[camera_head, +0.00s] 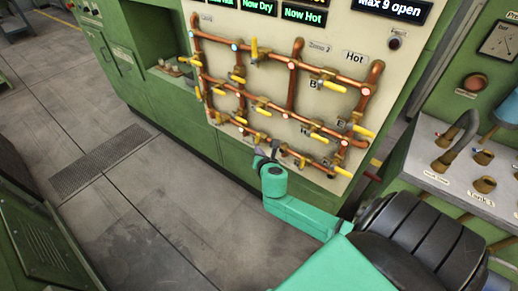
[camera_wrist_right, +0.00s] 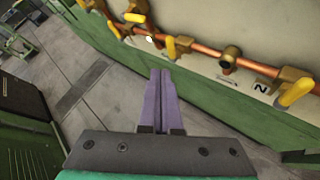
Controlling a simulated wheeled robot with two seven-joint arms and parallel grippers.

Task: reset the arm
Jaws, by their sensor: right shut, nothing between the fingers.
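My right arm (camera_head: 300,212) is teal and reaches from the lower right towards the pipe panel in the head view. My right gripper (camera_head: 259,151) is at its end, small and partly hidden by the wrist, just in front of the panel's lower edge. In the right wrist view its two purple fingers (camera_wrist_right: 157,100) lie together, shut and empty. My left gripper does not show in either view.
A cream panel (camera_head: 232,32) carries copper pipes (camera_head: 291,90) with several yellow valve handles (camera_head: 363,131). A green cabinet (camera_head: 150,85) stands below and left. The tiled floor (camera_head: 150,215) is clear at left, with a floor grate (camera_head: 100,160).

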